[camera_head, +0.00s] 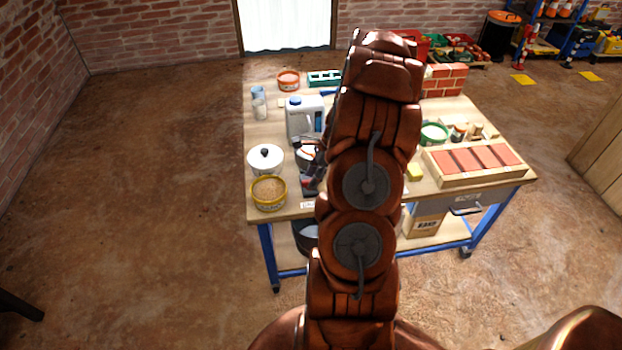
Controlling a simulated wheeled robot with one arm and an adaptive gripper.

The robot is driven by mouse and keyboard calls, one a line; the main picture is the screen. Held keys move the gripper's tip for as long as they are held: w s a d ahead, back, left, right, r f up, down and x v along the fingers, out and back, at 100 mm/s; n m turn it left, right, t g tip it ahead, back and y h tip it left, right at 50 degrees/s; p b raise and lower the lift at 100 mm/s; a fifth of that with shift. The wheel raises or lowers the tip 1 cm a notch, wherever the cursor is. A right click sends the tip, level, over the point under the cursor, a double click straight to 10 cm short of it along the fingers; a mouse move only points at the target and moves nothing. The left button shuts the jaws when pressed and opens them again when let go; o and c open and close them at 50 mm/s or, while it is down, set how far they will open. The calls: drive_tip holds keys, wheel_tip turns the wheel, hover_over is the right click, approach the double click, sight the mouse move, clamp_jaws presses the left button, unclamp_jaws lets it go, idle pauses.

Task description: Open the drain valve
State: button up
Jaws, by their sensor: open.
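I cannot make out a drain valve in the head view; my raised arm covers the middle of the workbench (300,211). A white jug with a blue cap (304,122) stands upright on the bench, left of my arm. Small dark and red items (309,182) show at my arm's left edge, partly hidden, and I cannot tell what they are. My gripper is not clearly visible; my own arm links hide that area.
A lidded white pot (265,160) and a yellow-rimmed tub (269,193) stand at the bench's front left. A wooden frame of red bricks (478,162) lies on the right. A dark bucket (305,236) sits below. Floor left of the bench is clear.

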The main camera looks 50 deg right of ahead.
drive_tip(key=shift+w+a+f, duration=0.15)
drive_tip(key=shift+a+f, duration=0.05)
drive_tip(key=shift+f, duration=0.4)
drive_tip(key=shift+c, duration=0.3)
clamp_jaws()
